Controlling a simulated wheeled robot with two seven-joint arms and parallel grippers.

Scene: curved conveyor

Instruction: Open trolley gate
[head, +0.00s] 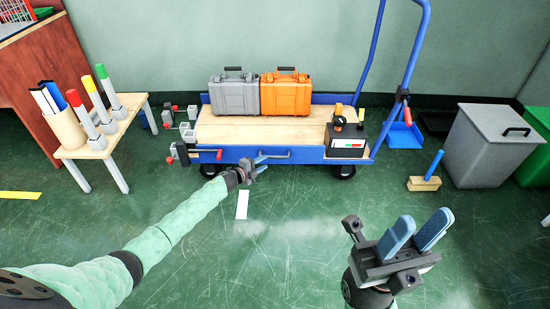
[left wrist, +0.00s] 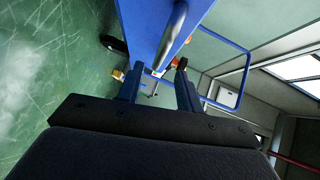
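The trolley (head: 230,130) has a wooden bed and a blue frame. Its blue front panel (head: 308,156), the gate, faces me and looks upright and closed. A grey bar handle (head: 277,153) is on the panel and also shows in the left wrist view (left wrist: 176,35). My left gripper (head: 262,164) is in front of the panel, by the handle. In the left wrist view, its fingers (left wrist: 158,66) are apart with the handle's end between or just beyond them; contact cannot be told. My right gripper (head: 424,217) is open and empty, away from the trolley at lower right.
Grey (head: 234,92) and orange (head: 286,93) cases and a dark box (head: 346,140) are on the trolley. A small table (head: 90,150) stands left, a grey bin (head: 490,147) and a brush (head: 425,182) right. The floor in front is mostly clear.

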